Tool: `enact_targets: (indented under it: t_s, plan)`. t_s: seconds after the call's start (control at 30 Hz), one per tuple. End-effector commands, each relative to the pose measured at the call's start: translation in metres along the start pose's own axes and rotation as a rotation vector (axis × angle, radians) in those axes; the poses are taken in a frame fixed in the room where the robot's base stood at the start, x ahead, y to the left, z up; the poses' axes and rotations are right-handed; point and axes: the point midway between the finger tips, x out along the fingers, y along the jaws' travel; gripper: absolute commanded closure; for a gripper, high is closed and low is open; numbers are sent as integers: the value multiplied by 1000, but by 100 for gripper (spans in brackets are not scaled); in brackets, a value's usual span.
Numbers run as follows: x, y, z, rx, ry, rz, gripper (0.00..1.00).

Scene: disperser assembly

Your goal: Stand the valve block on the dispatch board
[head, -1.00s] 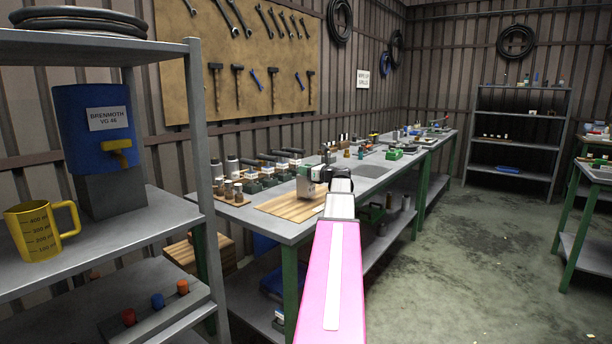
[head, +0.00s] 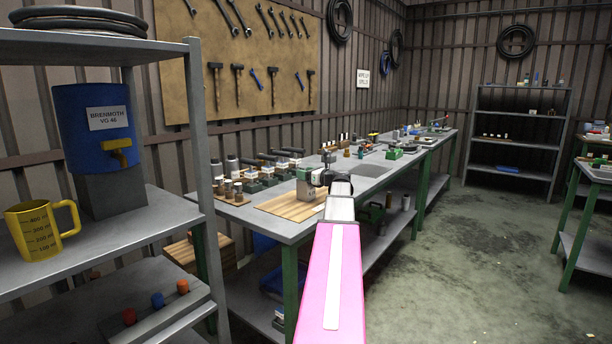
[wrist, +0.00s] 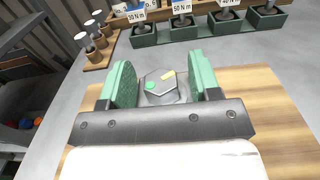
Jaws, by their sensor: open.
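Whether a finger still touches the block is not clear. In the head view my gripper (head: 308,175) is at the block's top.
Several green holders with torque labels (wrist: 181,27) stand beyond the board in the wrist view. A wooden rack of capped parts (wrist: 97,45) lies to the left. A grey shelf unit (head: 150,230) with a yellow jug (head: 35,235) stands at the near left. The bench (head: 372,170) continues to the right.

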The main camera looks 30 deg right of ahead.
Motion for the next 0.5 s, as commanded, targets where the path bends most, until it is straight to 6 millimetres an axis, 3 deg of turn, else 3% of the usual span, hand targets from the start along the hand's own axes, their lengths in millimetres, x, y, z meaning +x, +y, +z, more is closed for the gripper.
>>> enact_targets:
  t_s: [0.17, 0.5]
  plan:
    - [-21, 1, 1, 0, 0, -3, 43]
    - [-88, 1, 1, 0, 0, -2, 43]
